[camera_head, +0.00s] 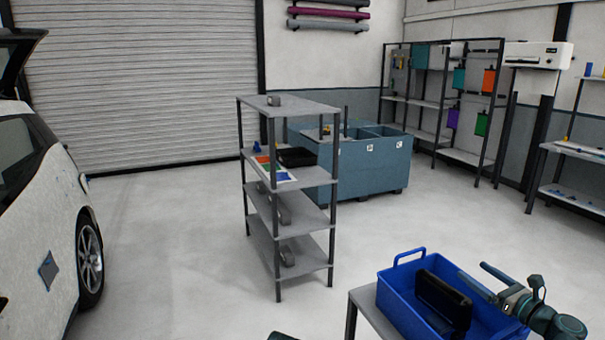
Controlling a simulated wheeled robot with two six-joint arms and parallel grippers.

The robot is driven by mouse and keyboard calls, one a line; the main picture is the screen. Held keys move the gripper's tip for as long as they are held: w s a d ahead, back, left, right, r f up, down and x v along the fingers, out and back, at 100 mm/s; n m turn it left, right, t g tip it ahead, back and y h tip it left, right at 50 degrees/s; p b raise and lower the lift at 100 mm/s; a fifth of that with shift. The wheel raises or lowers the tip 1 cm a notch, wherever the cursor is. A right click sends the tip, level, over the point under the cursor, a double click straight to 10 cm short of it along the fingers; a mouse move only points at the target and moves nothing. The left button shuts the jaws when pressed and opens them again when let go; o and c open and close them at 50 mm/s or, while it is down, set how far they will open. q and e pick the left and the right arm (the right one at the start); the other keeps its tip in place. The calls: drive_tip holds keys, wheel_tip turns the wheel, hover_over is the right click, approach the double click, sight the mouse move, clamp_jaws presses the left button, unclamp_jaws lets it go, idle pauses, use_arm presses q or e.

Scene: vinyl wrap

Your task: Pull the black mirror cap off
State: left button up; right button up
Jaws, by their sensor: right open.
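A black, block-like piece (443,303) stands tilted inside a blue tote (398,300) at the lower right. I cannot tell whether it is the black mirror cap. My right gripper (471,269) is over the right side of the tote, its two fingers apart and pointing left. It is open with nothing between the fingers, just right of the black piece; I cannot tell whether they touch. A white car (30,225) stands at the left edge; no mirror cap can be made out on it.
The tote rests on a grey stand (364,301). A grey shelf rack (308,254) stands mid-room, with a black tray (296,157) on one shelf. Behind it is a blue-grey bin (370,172). The floor between car and rack is clear. A dark shape (282,336) shows at the bottom edge.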

drive_tip(key=v, duration=1.3)
drive_tip(key=shift+s, duration=0.4)
drive_tip(key=shift+d, duration=0.15)
drive_tip(key=x, duration=1.4)
